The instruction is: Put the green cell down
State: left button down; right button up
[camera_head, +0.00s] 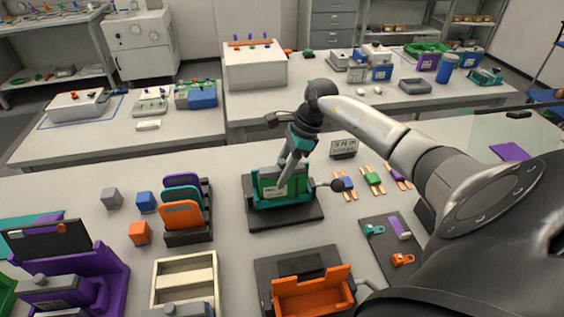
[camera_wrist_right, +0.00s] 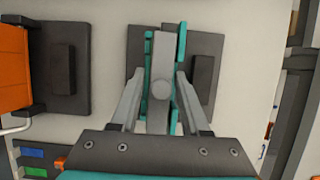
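The green cell (camera_head: 269,184) stands upright in a teal cradle (camera_head: 306,193) on a dark base plate (camera_head: 257,220) in the middle of the table in the head view. In the right wrist view I look down on a grey bar with a round knob, likely the top of the cell (camera_wrist_right: 160,88), between teal upright walls (camera_wrist_right: 181,42). My right gripper (camera_wrist_right: 160,78) is over it, one finger on each side, with narrow gaps between the fingers and the bar. Part of the cell face is hidden by a finger in the head view. My left gripper is not in view.
A rack of purple, teal and orange cells (camera_head: 183,212) stands to the left. An orange cradle (camera_head: 312,293) is in front, beside a wooden tray (camera_head: 156,284). Small clips lie on a dark mat (camera_head: 381,246) at right. Small cubes (camera_head: 140,233) sit left of the rack.

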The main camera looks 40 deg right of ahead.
jog(key=shift+o, duration=1.3)
jog(key=shift+r, duration=0.25)
jog(key=v, duration=1.1)
jog(key=shift+d+r, duration=0.2)
jog(key=shift+r, duration=0.15)
jog(key=shift+s, duration=0.1)
